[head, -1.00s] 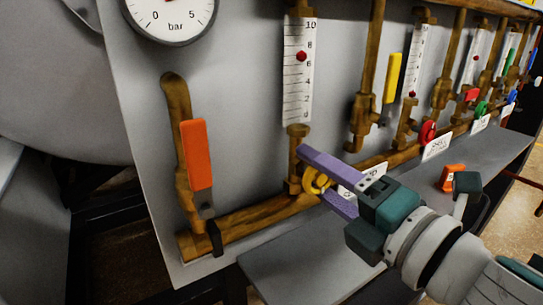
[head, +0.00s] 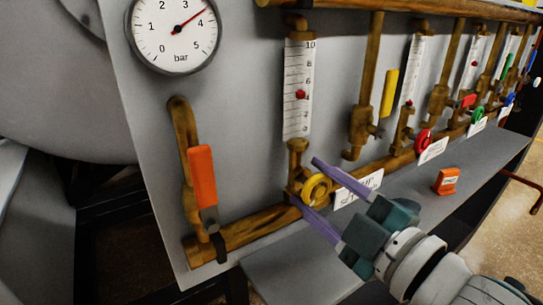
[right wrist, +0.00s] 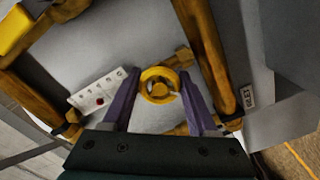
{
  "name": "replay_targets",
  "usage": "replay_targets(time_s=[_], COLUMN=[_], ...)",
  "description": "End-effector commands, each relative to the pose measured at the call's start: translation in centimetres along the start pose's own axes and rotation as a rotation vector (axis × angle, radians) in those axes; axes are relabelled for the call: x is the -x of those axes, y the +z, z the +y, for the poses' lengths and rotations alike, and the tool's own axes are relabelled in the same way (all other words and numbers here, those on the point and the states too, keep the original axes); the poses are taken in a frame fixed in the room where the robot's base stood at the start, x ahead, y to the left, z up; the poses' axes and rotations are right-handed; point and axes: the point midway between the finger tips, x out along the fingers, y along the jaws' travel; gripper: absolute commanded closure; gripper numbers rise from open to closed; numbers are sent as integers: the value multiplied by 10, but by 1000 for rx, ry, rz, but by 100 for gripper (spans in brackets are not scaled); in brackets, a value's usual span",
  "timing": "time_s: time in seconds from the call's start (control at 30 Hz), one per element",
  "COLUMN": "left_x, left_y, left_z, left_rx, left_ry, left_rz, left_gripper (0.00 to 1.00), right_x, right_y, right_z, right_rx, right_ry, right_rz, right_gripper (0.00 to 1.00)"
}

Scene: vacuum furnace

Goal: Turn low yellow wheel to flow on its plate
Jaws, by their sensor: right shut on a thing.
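The low yellow wheel (head: 316,189) sits on the brass pipe at the foot of the leftmost flow tube (head: 299,90). My right gripper (head: 308,182) is shut on it, one purple finger on each side of the rim. In the right wrist view the wheel (right wrist: 159,86) shows between the two fingers. The red float (head: 301,95) in the tube stands at about 4 to 5. The white plate (head: 359,188) is right of the wheel; its text is partly hidden and I cannot read it. My left gripper is not in view.
An orange lever (head: 202,176) is on the pipe at left, below a bar gauge (head: 174,33). Red (head: 423,141) and green wheels stand farther right along the panel. An orange tag (head: 446,181) stands on the grey ledge (head: 400,200).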

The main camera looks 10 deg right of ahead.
Motion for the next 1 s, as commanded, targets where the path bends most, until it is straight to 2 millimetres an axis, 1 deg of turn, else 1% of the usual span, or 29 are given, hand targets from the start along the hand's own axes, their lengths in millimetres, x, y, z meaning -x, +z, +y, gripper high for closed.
replay_targets(time_s=[0.2,0.4,0.6,1.0], left_x=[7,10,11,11], left_y=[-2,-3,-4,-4], left_z=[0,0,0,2], left_rx=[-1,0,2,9], left_ry=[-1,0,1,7], left_rz=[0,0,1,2], left_gripper=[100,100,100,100], right_x=[0,0,0,0], right_y=[-1,-1,-1,-1], right_z=[1,1,0,0], right_rx=[-153,-246,-292,-304], right_ry=[1,0,1,1], right_rz=[2,3,2,3], right_gripper=[96,96,96,96])
